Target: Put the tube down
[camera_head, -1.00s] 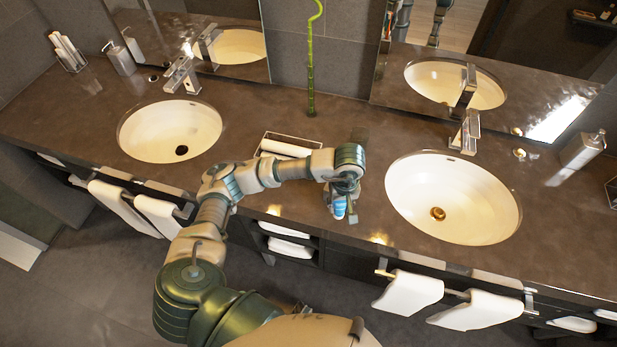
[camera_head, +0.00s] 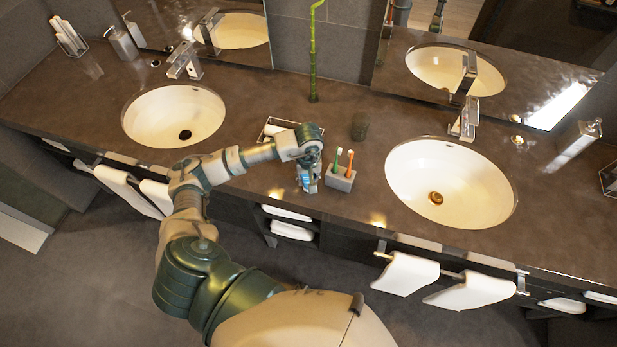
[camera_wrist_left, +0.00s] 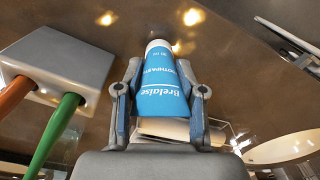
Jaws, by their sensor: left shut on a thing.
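The blue toothpaste tube (camera_wrist_left: 160,85) with its white cap end fills the middle of the left wrist view. My left gripper (camera_wrist_left: 158,100) is shut on it, with one finger on each side. In the head view the tube (camera_head: 304,184) is a small blue patch at my left gripper (camera_head: 307,186), low over the counter's front part, just left of the toothbrush holder. I cannot tell whether the tube touches the counter. My right gripper is not in view.
A grey holder (camera_head: 340,181) with a green and an orange toothbrush stands close to the right. A dark cup (camera_head: 360,126) is behind it. A metal tray (camera_head: 266,132) lies partly hidden behind my arm. Sinks lie left (camera_head: 150,103) and right (camera_head: 475,190).

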